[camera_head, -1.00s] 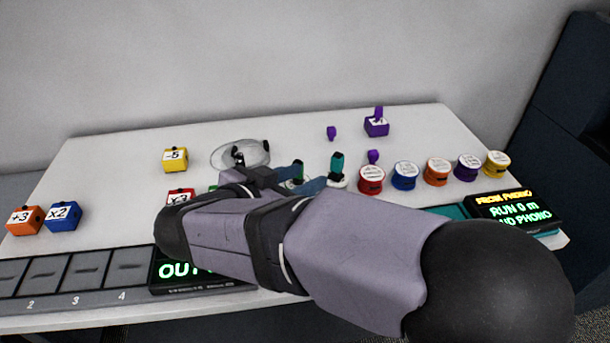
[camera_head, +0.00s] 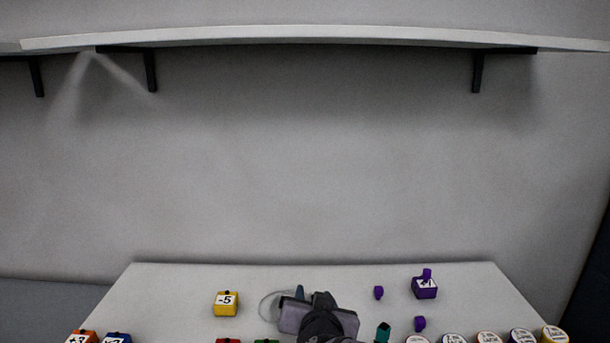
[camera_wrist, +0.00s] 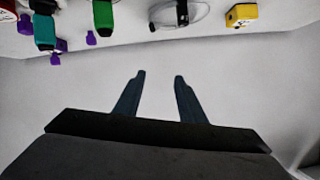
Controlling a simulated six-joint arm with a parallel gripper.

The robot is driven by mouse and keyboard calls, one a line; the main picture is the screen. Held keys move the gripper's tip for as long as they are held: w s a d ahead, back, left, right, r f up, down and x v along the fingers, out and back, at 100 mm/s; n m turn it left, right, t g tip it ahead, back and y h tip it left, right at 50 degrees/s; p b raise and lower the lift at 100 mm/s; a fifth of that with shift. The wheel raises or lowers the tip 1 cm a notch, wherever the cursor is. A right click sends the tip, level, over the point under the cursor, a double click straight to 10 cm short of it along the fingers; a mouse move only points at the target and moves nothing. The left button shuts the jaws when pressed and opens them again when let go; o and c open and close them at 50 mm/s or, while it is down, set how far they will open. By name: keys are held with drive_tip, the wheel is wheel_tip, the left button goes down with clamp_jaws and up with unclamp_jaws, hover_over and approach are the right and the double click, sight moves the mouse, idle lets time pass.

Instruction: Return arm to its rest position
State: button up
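My gripper (camera_wrist: 160,78) is open in the wrist view, with its two dark fingers apart and nothing between them. In the head view, my arm (camera_head: 322,320) rises from the bottom edge near the middle and hides part of the table behind it. One blue fingertip shows beside the round clear dish (camera_head: 268,306). In the wrist view, the fingers point at bare pale surface, and the objects lie beyond them along the top edge.
The white table (camera_head: 170,285) holds a yellow -5 cube (camera_head: 226,304), a purple cube (camera_head: 425,288), small purple pieces (camera_head: 378,292) and a teal piece (camera_head: 383,332). Several round labelled pots (camera_head: 487,338) line the lower right. A shelf (camera_head: 310,36) hangs on the wall above.

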drive_tip(key=s+d+f+n+g+p, duration=0.1)
drive_tip(key=s+d+f+g+p, duration=0.1)
drive_tip(key=s, duration=0.6)
drive_tip(key=s+d+f+g+p, duration=0.3)
drive_tip(key=s+d+g, duration=0.3)
drive_tip(key=s, duration=0.3)
drive_tip(key=s+d+f+n+g+p, duration=0.1)
drive_tip(key=s+d+f+g+p, duration=0.2)
drive_tip(key=s, duration=0.5)
drive_tip(key=shift+s+d+f+n+g, duration=0.3)
drive_tip(key=shift+d+f+g, duration=0.45)
drive_tip(key=shift+d+g, duration=0.3)
